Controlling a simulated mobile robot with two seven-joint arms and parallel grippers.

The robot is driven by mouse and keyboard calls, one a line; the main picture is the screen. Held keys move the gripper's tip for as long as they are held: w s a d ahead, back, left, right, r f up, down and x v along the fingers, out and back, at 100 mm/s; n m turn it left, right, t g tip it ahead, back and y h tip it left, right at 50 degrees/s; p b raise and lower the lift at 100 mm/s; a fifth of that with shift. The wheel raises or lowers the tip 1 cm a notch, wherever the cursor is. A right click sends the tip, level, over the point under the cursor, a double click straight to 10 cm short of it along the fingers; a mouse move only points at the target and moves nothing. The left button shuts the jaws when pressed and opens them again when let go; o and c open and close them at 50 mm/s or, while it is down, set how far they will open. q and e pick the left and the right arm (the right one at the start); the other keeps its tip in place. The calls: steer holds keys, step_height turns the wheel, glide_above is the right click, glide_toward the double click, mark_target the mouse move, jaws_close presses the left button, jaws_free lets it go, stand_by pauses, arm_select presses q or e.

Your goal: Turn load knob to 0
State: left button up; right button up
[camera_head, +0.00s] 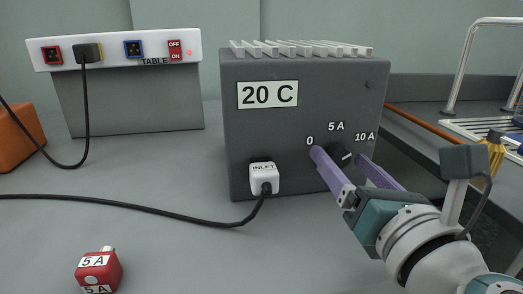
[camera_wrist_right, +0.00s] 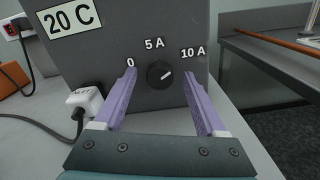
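The load knob (camera_wrist_right: 159,75) is a black round knob on the front of the dark grey box (camera_head: 290,115), below the marks 0, 5 A and 10 A. Its white pointer line points up and right, toward the 10 A mark. It also shows in the head view (camera_head: 341,155), partly behind my fingers. My right gripper (camera_wrist_right: 160,80) is open, its purple fingers on either side of the knob with clear gaps, not gripping it. My left gripper is in neither view.
A white inlet plug (camera_head: 263,176) with a black cable sits in the box front, left of the knob. A red 5 A block (camera_head: 99,270) lies at the front left. A white socket strip (camera_head: 118,50) stands behind. A railing (camera_head: 463,60) is at right.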

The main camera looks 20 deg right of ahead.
jaws_close()
stand_by(0.4)
